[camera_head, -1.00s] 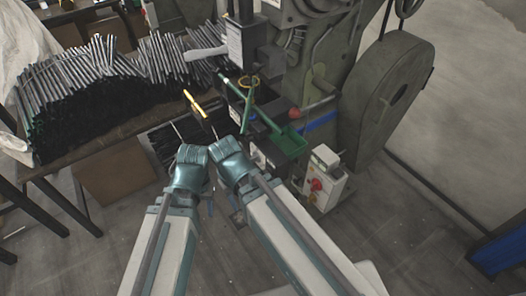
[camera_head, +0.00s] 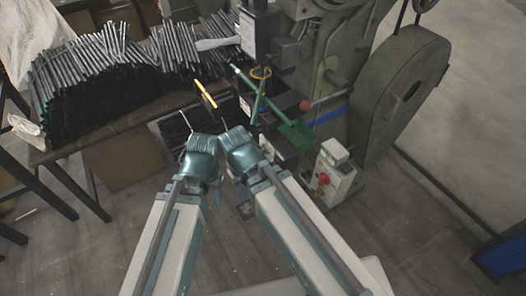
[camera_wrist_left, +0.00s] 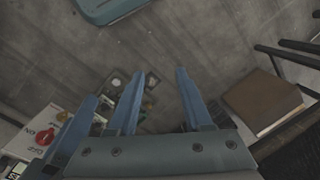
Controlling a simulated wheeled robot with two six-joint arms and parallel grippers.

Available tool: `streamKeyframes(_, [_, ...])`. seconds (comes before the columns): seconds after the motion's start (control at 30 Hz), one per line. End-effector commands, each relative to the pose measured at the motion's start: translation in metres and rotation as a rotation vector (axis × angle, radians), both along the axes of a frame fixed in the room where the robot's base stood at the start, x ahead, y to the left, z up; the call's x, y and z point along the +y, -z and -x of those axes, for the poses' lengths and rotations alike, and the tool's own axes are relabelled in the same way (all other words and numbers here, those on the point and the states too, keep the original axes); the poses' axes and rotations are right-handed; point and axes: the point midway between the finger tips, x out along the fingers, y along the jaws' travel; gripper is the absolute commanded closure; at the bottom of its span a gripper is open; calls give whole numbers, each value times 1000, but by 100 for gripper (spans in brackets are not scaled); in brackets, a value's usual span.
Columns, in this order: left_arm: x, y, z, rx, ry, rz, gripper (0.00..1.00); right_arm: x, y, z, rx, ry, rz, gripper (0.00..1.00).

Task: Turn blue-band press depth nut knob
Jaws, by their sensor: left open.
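The blue-band press (camera_head: 340,60) is a grey-green machine in the upper middle of the head view, with a blue stripe (camera_head: 326,118) low on its body. A yellow ring (camera_head: 261,72) and a green bar and tray (camera_head: 297,133) sit at its front; I cannot tell which part is the depth nut knob. My left gripper (camera_head: 196,140) is open and empty, below and left of the press front. Its blue fingers show apart in the left wrist view (camera_wrist_left: 158,75), over the floor. My right gripper (camera_head: 236,140) is beside it; its fingers are too hidden to read.
A bench (camera_head: 128,131) with many metal rods stands at left. A white control box (camera_head: 337,174) with a red button stands right of my arms. A red ball knob (camera_head: 305,105) and a thin yellow handle (camera_head: 206,94) stick out near the press. A cardboard box (camera_wrist_left: 262,103) shows in the wrist view.

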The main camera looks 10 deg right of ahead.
Motion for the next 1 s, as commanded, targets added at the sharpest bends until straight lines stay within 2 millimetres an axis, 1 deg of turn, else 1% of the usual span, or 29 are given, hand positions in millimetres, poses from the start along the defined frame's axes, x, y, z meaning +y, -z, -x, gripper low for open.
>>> streamKeyframes(0.5, [0, 0, 0, 0, 0, 0, 50, 0, 0, 0, 0, 0, 0, 50])
streamKeyframes(0.6, [1, 6, -1, -1, -3, 1, 50, 0, 6, 0, 0, 0, 0, 50])
streamKeyframes(0.67, [3, 16, -2, -3, -10, 4, 50, 0, 16, 0, 0, 0, 0, 50])
streamKeyframes(0.77, [10, 45, -7, -9, -32, 13, 50, 0, 45, 0, 0, 0, 1, 50])
streamKeyframes(0.9, [23, 94, -17, -21, -77, 30, 50, -1, 94, 0, -1, -1, 3, 50])
streamKeyframes(0.97, [29, 114, -21, -28, -97, 37, 50, -1, 113, 0, -1, -1, 3, 50])
streamKeyframes(1.0, [33, 127, -23, -33, -110, 42, 50, -1, 126, 0, -1, -1, 4, 50])
